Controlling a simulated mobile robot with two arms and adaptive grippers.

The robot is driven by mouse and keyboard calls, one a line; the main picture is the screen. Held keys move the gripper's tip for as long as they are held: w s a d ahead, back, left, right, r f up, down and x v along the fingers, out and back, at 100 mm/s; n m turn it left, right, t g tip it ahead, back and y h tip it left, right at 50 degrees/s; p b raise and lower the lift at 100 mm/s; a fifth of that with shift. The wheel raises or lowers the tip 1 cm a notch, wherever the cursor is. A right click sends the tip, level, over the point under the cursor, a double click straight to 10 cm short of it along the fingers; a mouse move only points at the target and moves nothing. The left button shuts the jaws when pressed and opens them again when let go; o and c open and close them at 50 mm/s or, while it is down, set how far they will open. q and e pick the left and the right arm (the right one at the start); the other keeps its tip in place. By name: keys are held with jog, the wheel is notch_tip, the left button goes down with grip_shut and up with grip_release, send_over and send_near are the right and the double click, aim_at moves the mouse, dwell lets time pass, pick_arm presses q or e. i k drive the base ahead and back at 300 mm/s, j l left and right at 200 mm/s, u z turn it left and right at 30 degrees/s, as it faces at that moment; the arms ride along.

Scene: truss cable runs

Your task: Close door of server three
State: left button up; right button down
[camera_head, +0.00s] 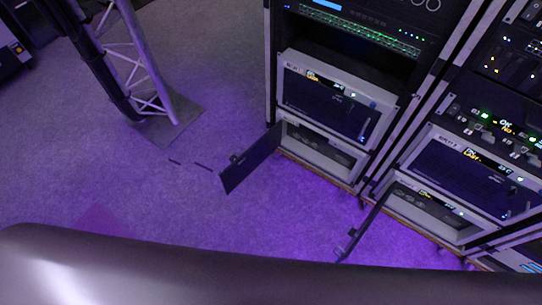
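Two racks hold server units, and two server doors hang open. In the left rack, a lower server (322,152) has its dark door (251,159) swung out to the left over the floor. In the right rack, a lower server (432,208) has its dark door (364,226) swung out toward the lower left. The upper servers, in the left rack (337,103) and the right rack (468,172), have dark fronts that look closed. The labels are too small to tell which one is server three. Neither of my grippers is in view.
A metal truss tower (140,60) with a dark cable run stands on a base plate (167,122) at upper left. Dark equipment (12,50) sits at the far left edge. The carpet (120,190) between tower and racks is mostly clear. A smooth dark curved surface fills the bottom.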

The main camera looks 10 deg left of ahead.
aim_at(235, 174)
jog(key=i+j+z, duration=0.1)
jog(key=z, duration=0.35)
jog(key=j+z, duration=0.35)
jog(key=z, duration=0.15)
jog(key=i+j+z, duration=0.1)
jog(key=j+z, duration=0.2)
jog(key=z, duration=0.15)
